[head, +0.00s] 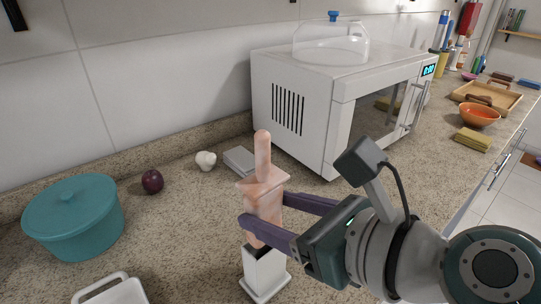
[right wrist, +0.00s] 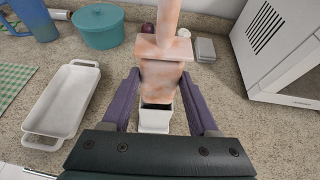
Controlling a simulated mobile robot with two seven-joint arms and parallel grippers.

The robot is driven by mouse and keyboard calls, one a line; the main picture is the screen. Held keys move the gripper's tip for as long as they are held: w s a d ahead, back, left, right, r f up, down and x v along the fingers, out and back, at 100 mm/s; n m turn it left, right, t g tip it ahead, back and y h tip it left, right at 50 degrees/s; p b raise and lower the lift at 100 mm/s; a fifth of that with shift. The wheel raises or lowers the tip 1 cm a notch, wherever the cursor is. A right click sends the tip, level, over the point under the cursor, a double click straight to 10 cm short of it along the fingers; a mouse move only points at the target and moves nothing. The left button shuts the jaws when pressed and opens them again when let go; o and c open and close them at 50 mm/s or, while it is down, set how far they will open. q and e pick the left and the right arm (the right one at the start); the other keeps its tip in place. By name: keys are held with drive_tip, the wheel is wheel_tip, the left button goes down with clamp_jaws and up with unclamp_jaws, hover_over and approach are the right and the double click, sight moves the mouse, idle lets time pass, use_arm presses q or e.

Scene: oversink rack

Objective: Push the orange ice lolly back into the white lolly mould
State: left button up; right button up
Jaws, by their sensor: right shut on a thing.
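The orange ice lolly (head: 263,205), pale orange with a wide collar and a stick-like handle, stands upright, handle up. It also shows in the right wrist view (right wrist: 161,75). My right gripper (head: 266,209) is shut on its body below the collar, one purple finger on each side. The white lolly mould (head: 266,273) stands upright on the counter directly below, and its dark opening shows in the right wrist view (right wrist: 156,105). The lolly's lower end is at the mould's mouth, with most of its body above the rim. I cannot tell how deep the tip sits. My left gripper is not in view.
A white microwave (head: 335,100) with a clear dome on top stands behind to the right. A teal pot (head: 75,222), a dark red onion (head: 152,181), a garlic bulb (head: 205,161) and a grey box (head: 240,160) lie left and behind. A white tray (right wrist: 62,100) is at left.

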drive_tip(key=shift+p, duration=0.35)
wheel_tip(320, 180, down, 6)
drive_tip(key=b, duration=0.4)
drive_tip(key=shift+b, duration=0.35)
idle(1.8)
drive_tip(key=o, duration=1.5)
drive_tip(key=shift+f, duration=0.15)
drive_tip(key=p+v, duration=0.2)
drive_tip(key=v, duration=0.8)
